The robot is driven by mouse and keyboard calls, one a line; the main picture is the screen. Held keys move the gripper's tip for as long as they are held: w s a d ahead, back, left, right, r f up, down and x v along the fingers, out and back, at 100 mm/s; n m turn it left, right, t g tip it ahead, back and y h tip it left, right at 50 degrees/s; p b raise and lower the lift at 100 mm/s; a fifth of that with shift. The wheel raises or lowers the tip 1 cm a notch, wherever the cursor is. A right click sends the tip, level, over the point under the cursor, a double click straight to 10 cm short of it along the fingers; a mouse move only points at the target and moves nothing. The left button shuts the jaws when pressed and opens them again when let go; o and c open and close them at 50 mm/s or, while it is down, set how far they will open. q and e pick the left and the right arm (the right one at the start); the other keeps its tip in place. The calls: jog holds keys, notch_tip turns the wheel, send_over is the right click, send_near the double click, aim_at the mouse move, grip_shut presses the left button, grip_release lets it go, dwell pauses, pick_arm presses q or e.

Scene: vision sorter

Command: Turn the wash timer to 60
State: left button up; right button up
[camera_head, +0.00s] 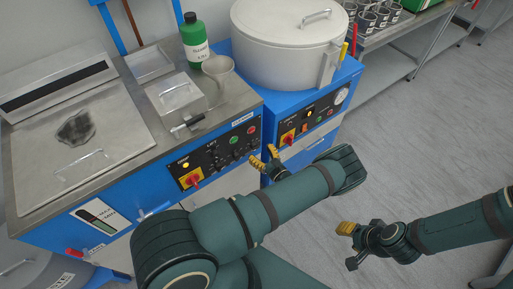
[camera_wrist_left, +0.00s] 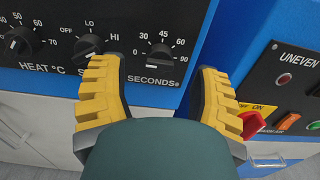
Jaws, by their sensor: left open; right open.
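A black knob marked SECONDS (camera_wrist_left: 159,57), with a scale running from 0 to 90, is on the black control panel (camera_wrist_left: 120,22) in the left wrist view. A pale mark shows on the knob, but its exact setting is hard to read. My left gripper (camera_wrist_left: 161,70) is open, its yellow fingers apart on either side of the knob in this view and not closed on it. In the head view my left gripper (camera_head: 264,157) is at the right end of the blue washer's panel (camera_head: 228,144). My right gripper (camera_head: 350,245) is open and empty over the floor.
A HEAT °C knob (camera_wrist_left: 20,46) and an OFF/LO/HI knob (camera_wrist_left: 90,46) lie left of the SECONDS knob. A red switch (camera_wrist_left: 252,124) and the neighbouring UNEVEN panel (camera_wrist_left: 290,85) lie right. A green bottle (camera_head: 194,40) stands behind. Floor is clear at right.

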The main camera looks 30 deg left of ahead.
aim_at(255, 146)
pick_arm(q)
jog(key=shift+x, duration=1.55)
grip_shut()
